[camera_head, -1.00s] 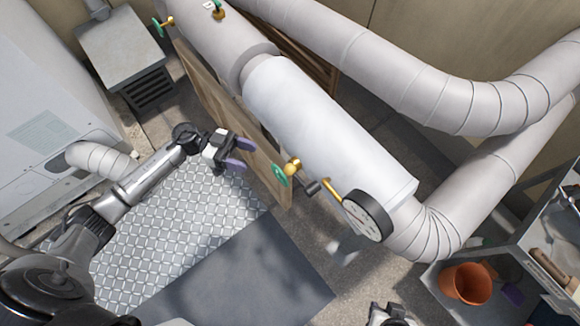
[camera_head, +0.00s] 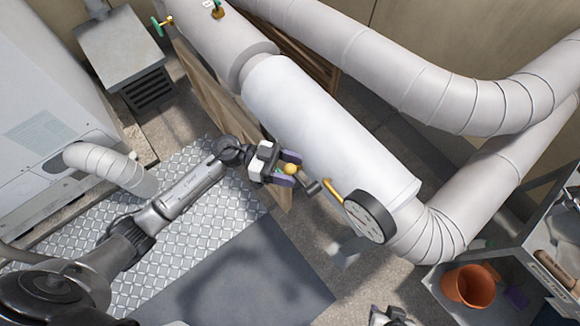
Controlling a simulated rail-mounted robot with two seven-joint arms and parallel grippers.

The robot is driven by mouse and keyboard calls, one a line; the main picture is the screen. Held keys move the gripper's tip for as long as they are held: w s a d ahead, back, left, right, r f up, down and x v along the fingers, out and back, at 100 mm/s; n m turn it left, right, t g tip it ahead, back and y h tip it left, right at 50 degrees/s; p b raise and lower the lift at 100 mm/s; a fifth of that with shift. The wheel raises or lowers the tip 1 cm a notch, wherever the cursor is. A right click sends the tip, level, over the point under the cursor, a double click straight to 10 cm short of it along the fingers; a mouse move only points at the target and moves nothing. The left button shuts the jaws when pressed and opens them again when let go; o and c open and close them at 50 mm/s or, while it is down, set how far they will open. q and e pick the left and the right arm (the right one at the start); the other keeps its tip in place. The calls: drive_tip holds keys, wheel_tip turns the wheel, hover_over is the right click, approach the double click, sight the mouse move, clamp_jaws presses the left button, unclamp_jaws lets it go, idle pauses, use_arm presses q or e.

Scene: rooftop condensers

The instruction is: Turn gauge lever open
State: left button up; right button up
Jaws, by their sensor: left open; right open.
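The round pressure gauge (camera_head: 369,216) with a black rim sits at the near side of the white pipe section (camera_head: 320,135). A yellow lever (camera_head: 333,190) stands just left of the gauge, beside a short dark cylindrical part (camera_head: 313,186). Further left is a brass valve (camera_head: 291,169), whose green handwheel is mostly hidden by my gripper. My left gripper (camera_head: 291,168) is open, with its purple fingers on both sides of the brass valve; contact cannot be told. It is a little left of the yellow lever. My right gripper (camera_head: 390,315) shows only in part at the bottom edge.
Large wrapped pipes (camera_head: 450,100) run behind the white section and bend down at right. A shelf at lower right holds an orange pot (camera_head: 468,286). A wooden board (camera_head: 215,100) stands below the pipe. Floor plates (camera_head: 240,270) lie clear in front.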

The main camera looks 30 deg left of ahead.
use_arm(q)
clamp_jaws()
idle(0.6)
